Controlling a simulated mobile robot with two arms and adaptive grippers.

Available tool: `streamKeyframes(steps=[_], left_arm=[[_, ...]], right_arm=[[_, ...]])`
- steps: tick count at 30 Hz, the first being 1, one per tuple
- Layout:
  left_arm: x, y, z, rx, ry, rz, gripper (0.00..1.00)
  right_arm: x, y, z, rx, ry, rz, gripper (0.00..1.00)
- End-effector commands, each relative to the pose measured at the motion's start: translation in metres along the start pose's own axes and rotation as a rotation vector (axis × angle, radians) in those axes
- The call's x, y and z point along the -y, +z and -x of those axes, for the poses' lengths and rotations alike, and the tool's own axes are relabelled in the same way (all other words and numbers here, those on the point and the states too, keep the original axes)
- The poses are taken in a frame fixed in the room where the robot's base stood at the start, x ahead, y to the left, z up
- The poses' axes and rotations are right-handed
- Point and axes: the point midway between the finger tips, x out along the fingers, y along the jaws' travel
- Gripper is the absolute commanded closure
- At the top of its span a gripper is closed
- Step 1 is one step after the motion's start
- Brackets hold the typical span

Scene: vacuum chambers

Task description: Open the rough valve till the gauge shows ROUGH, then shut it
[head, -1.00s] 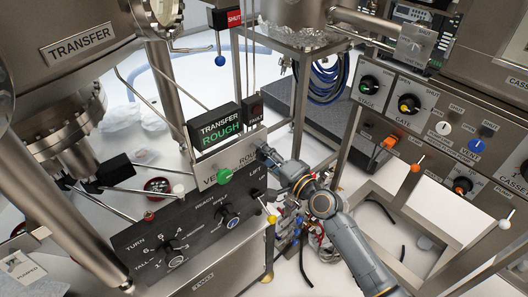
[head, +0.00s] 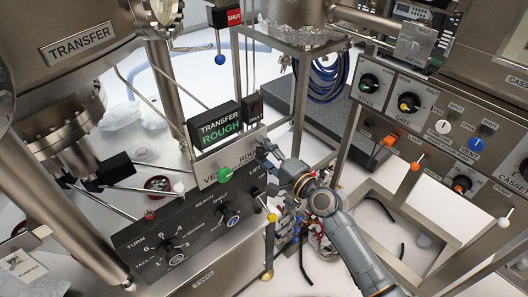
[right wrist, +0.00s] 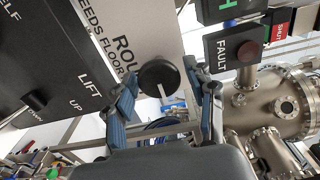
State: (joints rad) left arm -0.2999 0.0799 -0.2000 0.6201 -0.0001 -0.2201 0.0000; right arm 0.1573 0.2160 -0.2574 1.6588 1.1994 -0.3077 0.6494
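In the head view my right gripper (head: 266,152) is at the right end of the valve panel (head: 209,174) and hides the knob. My left gripper is not in view.
A green knob (head: 225,174) is left of my right gripper on the same panel. A FAULT box (head: 252,109) stands just behind. The black TURN/REACH/LIFT panel (head: 150,238) is in front. Another control panel (head: 435,103) and a metal frame are at the right.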

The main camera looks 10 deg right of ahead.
Motion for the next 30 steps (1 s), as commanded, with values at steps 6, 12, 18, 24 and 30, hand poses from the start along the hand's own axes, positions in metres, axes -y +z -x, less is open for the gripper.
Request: streamKeyframes(steps=[6,12,18,24,30], left_arm=[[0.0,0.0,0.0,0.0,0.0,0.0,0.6],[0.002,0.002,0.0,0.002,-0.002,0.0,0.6],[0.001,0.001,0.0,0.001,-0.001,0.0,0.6],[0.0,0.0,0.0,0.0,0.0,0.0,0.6],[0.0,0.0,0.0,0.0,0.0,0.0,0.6]], right_arm=[[0.0,0.0,0.0,0.0,0.0,0.001,0.37],[-0.001,0.0,0.007,0.0,0.002,0.001,0.37],[-0.002,0.0,0.043,0.0,0.004,0.002,0.37],[-0.002,0.0,0.086,0.001,0.005,0.004,0.37],[-0.001,0.0,0.113,0.001,0.003,0.002,0.37]])
